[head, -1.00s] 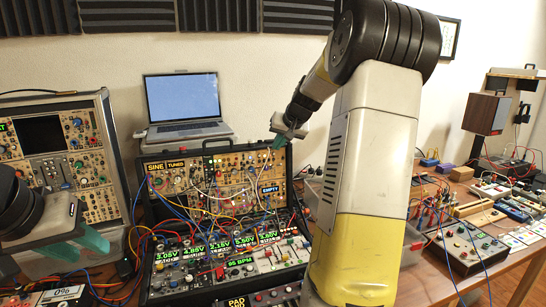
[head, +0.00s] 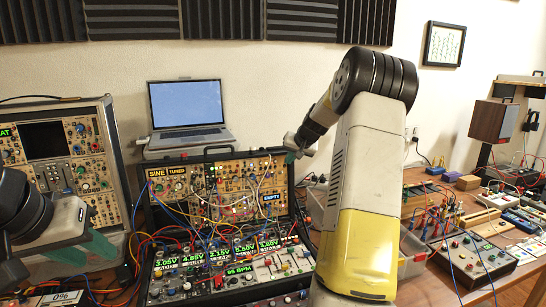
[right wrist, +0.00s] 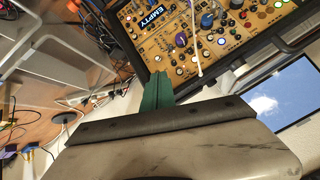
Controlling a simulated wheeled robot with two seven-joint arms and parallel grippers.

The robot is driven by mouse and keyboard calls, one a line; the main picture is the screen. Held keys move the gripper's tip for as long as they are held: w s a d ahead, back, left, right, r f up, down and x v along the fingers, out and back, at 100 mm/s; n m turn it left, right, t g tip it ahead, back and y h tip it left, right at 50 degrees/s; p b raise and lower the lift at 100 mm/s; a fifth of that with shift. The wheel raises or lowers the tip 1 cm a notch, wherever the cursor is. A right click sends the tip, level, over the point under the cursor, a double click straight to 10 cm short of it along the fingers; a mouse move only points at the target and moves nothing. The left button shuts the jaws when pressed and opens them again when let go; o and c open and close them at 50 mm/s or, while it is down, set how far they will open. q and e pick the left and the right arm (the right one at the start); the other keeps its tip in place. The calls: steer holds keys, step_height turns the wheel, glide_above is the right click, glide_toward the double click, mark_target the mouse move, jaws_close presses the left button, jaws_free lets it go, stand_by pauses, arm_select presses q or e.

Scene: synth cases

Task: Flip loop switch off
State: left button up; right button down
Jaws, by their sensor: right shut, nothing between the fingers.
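The central synth case (head: 207,151) stands open on the table, with gold panels above and a sloped panel of knobs, sliders and lit displays below. I cannot pick out the loop switch among its small controls. My right gripper (head: 291,157) is at the case's upper right corner in the head view. In the right wrist view its green fingers (right wrist: 157,92) are together and empty, in front of the gold panel (right wrist: 200,35) with the EMPTY label. My left gripper (head: 103,246) is low at the left, apart from the central case; its finger gap is not clear.
A laptop (head: 187,104) sits behind the case. Another synth case (head: 75,150) stands at left. Patch cables (head: 135,245) hang between the cases and over the panels. My right arm hides the area right of the case. A dark control box (head: 475,262) lies farther right.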

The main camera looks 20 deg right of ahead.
mark_target(281, 172)
steer(key=x, duration=0.5)
steer(key=shift+w+a+f, duration=0.1)
steer(key=shift+f, duration=0.05)
steer(key=shift+f, duration=0.1)
